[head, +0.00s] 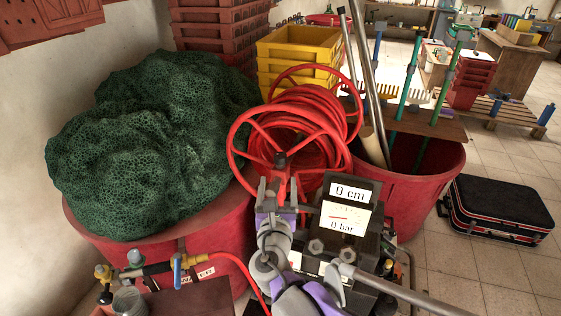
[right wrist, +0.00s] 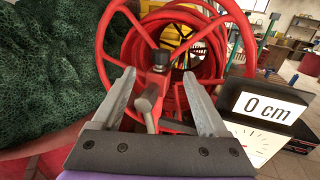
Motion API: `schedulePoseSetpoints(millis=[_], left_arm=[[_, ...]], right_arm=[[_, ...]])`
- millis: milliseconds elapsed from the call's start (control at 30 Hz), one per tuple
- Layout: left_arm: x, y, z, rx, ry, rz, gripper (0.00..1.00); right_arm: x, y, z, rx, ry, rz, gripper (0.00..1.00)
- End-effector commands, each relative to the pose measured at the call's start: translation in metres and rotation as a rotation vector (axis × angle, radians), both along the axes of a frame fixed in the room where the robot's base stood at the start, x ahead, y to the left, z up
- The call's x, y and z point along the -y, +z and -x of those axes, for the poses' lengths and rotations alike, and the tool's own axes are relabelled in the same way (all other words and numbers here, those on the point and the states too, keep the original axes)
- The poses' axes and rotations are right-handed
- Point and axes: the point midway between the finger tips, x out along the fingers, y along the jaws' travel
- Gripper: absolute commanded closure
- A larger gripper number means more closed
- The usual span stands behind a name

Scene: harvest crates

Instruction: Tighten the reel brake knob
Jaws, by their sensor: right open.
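The red hose reel (head: 239,150) stands in the middle of the head view, wound with red hose (head: 318,118). A dark knob (head: 281,160) sits at the front of the reel, at its hub. In the right wrist view the dark knob (right wrist: 160,60) shows just beyond and between the fingertips, with a red bracket and a grey bar below it. My right gripper (head: 278,190) is open in front of the reel; in the right wrist view its fingers (right wrist: 158,80) are spread with the grey bar between them. Contact cannot be told. My left gripper is not in view.
A display box (head: 350,192) reading 0 cm and 0 bar stands right of the gripper. A green net heap (head: 150,140) fills a red tub at left. A red tub (head: 425,190) with poles and a black case (head: 500,210) are at right. Valves (head: 178,265) sit front left.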

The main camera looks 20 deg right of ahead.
Motion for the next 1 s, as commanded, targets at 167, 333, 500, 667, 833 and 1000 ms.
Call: schedulePoseSetpoints(millis=[167, 333, 500, 667, 833, 1000], left_arm=[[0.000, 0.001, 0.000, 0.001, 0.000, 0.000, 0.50], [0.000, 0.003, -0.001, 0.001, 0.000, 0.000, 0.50], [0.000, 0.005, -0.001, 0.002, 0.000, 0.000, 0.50], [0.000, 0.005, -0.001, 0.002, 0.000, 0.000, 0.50], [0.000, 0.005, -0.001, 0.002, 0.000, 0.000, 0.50], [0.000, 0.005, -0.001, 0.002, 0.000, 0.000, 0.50]], right_arm=[[0.010, 0.000, -0.029, 0.000, -0.004, -0.003, 0.24], [0.021, 0.001, -0.060, 0.001, -0.006, -0.005, 0.24], [0.028, 0.001, -0.083, 0.001, -0.005, -0.006, 0.24], [0.031, 0.000, -0.094, 0.000, -0.003, -0.007, 0.24], [0.031, 0.000, -0.096, 0.000, -0.002, -0.007, 0.24], [0.031, 0.000, -0.095, 0.000, -0.003, -0.007, 0.31]])
